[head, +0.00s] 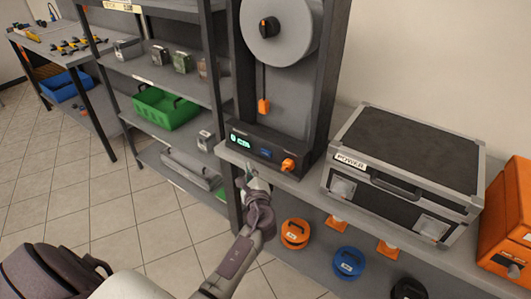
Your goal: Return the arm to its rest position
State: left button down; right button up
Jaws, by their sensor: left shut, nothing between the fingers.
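My left arm (236,258) reaches in from the bottom left toward the shelf front. My left gripper (249,170) is shut and empty, its fingers pointing up at the edge of the bench shelf. It is just left of and below the black control unit (262,150) with a green display and an orange knob (288,165). I cannot tell whether the fingertips touch the unit or the shelf edge. My right gripper is not in view.
A black and grey case (405,160) labelled POWER stands right on the bench. An orange case (508,225) is at the right edge. Orange and blue reels (349,262) lie below. A shelf with a green crate (163,108) stands left. The tiled floor (90,205) at left is clear.

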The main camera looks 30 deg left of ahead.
pick_arm(q)
jog(key=shift+f, duration=0.1)
dwell(0.6)
jog(key=s+d+f+n+g+h, duration=0.25)
jog(key=s+f, duration=0.25)
jog(key=f, duration=0.5)
jog(key=s+d+f+n+g+h, duration=0.1)
jog(key=s+d+f+h, duration=0.3)
jog(key=f, duration=0.7)
jog(key=s+d+f+n+g+h, duration=0.1)
jog(key=s+d+f+g, duration=0.1)
jog(key=s+f, duration=0.65)
jog(key=s+d+f+n+g+h, duration=0.1)
jog(key=s+f+n+g, duration=0.1)
jog(key=s+f, duration=0.4)
jog(key=s+d+f+n+g+h, duration=0.1)
jog(key=s+f+n, duration=0.4)
jog(key=s, duration=1.1)
jog(key=s+d+f+n+g+h, duration=0.1)
jog(key=s+d+f+n+g, duration=0.2)
jog(key=s+f, duration=0.3)
jog(key=s+n, duration=0.1)
jog(key=s, duration=0.4)
jog(key=shift+s+f+h, duration=0.15)
jog(key=shift+f+h, duration=0.2)
jog(key=shift+f, duration=0.05)
jog(key=shift+g, duration=0.25)
